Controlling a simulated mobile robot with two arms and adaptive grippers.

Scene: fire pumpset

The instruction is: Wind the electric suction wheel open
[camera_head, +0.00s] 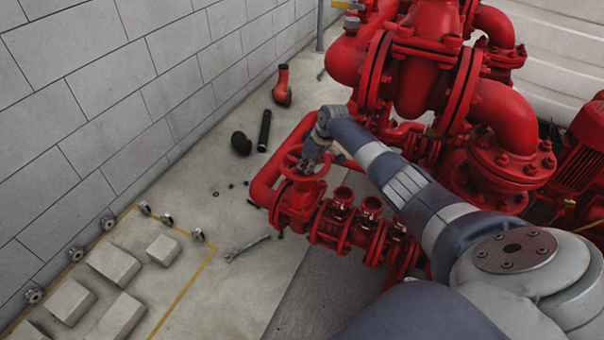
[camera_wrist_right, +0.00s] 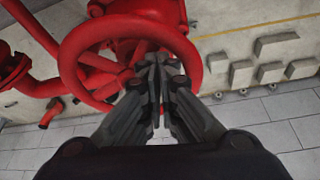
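The red suction handwheel (camera_head: 305,166) sits on a red valve at the low pipe branch. It fills the upper left of the right wrist view (camera_wrist_right: 75,42), with its spokes and hub inside the ring. My right gripper (camera_head: 318,150) is at the wheel's far right side. In the right wrist view its fingers (camera_wrist_right: 160,66) are drawn together, tips over the wheel's opening, and they cover the near part of the rim. Whether they touch the rim is hidden. My left gripper is in neither view.
Large red pump pipework (camera_head: 410,85) stands behind my right arm. A grey block wall (camera_head: 120,80) runs along the left. Loose fittings, a black pipe (camera_head: 264,131) and a wrench (camera_head: 247,248) lie on the floor. Grey blocks (camera_head: 114,264) stand inside a yellow line.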

